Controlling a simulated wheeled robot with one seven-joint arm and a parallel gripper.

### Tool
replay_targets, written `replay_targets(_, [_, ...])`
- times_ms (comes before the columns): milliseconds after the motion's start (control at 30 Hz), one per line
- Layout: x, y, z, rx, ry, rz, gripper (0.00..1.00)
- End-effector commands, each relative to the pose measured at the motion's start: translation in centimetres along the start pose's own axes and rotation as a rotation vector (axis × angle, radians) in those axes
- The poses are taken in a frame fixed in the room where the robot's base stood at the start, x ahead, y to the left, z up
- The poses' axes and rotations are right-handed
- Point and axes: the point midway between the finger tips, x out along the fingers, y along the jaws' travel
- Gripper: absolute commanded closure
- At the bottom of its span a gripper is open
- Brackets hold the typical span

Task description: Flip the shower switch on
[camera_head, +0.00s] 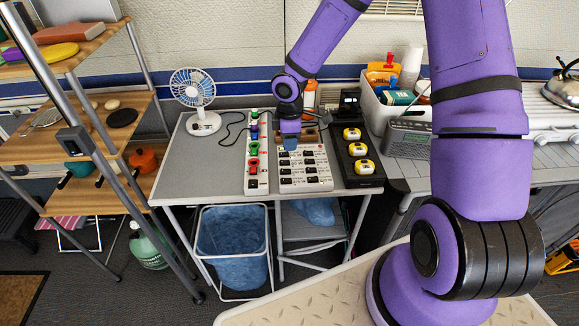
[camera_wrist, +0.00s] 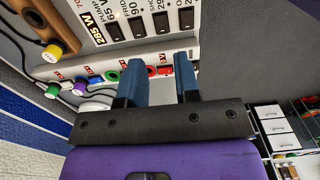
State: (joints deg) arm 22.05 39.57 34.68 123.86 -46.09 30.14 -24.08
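The white switch panel (camera_head: 305,170) lies on the grey table, with rows of black rocker switches. In the wrist view, one black switch (camera_wrist: 160,22) has a partly cut-off label that seems to read "SHO". Whether that switch is on or off is too small to tell. My gripper (camera_head: 289,142) is over the far left part of the panel, pointing down. In the wrist view my gripper (camera_wrist: 160,75) has its two blue fingers apart with nothing between them. The fingers reach across the socket strip's edge, short of the switches; contact cannot be told.
A socket strip (camera_head: 257,160) with coloured plugs lies left of the panel. A dark board with yellow knobs (camera_head: 354,150) is on the right. A fan (camera_head: 194,100) stands at left, a white bin (camera_head: 385,108) and radio (camera_head: 408,139) at right. The table's left front is clear.

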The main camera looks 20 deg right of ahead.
Motion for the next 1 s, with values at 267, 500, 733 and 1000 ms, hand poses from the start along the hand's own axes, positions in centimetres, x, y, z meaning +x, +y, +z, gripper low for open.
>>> replay_targets(267, [3.5,-0.1,-0.1,-0.003,-0.001,-0.003,0.7])
replay_targets(500, [7.7,0.0,0.0,-0.001,-0.002,-0.002,0.7])
replay_targets(733, [10.1,0.0,0.0,0.0,0.0,0.001,0.7])
replay_targets(1000, [10.6,0.0,0.0,0.001,0.0,0.001,0.7])
